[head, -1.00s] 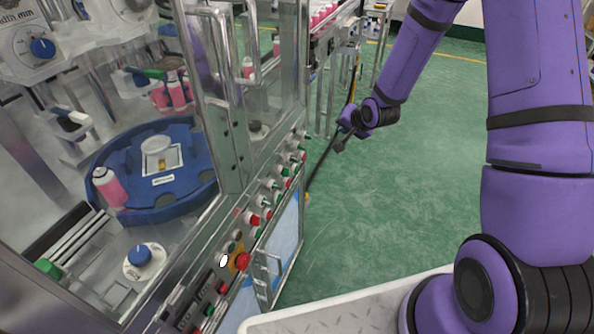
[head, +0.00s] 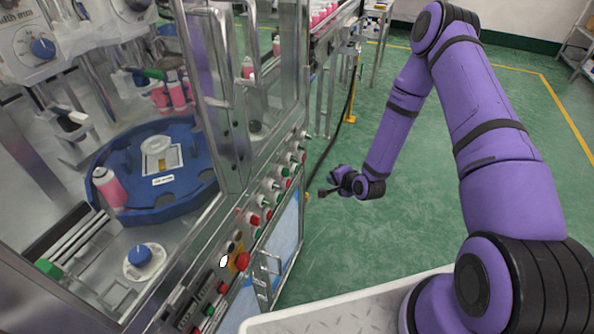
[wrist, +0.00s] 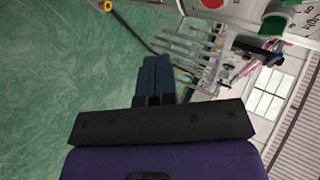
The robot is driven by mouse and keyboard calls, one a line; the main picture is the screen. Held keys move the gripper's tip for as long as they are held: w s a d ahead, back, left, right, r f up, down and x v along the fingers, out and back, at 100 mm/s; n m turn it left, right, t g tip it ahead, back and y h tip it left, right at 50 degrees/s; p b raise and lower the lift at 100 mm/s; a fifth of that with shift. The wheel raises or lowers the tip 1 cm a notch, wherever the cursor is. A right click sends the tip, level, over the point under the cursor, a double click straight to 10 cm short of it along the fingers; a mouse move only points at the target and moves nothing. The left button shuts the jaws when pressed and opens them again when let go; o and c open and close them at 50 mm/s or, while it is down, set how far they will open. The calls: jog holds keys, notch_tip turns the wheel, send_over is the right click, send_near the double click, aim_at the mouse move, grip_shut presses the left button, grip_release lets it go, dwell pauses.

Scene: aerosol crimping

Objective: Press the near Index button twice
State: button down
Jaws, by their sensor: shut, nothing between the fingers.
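My gripper (head: 324,193) is shut and empty, held over the green floor just to the right of the machine's control panel. In the wrist view its two dark fingers (wrist: 154,78) lie side by side. The panel (head: 247,238) carries a row of red, green and black buttons and switches along its sloped edge. The label of the Index button cannot be read, so I cannot tell which button it is. A green button (wrist: 274,24) and part of a red one show at the top right of the wrist view. My gripper touches none of them.
A blue rotary table (head: 170,210) with a pink can (head: 110,188) sits behind the machine's clear guard. A metal handle (head: 266,275) juts out below the panel. A black hose (head: 325,155) runs to the floor. The green floor at right is open.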

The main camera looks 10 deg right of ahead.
aim_at(296, 170)
jog(key=shift+f, duration=0.15)
jog(key=w+a, duration=0.5)
jog(key=a, duration=0.2)
dwell(0.6)
jog(key=shift+w+a, duration=0.15)
jog(key=shift+a, duration=0.05)
dwell(1.9)
jog(key=shift+w+a, duration=0.15)
jog(key=shift+a, duration=0.05)
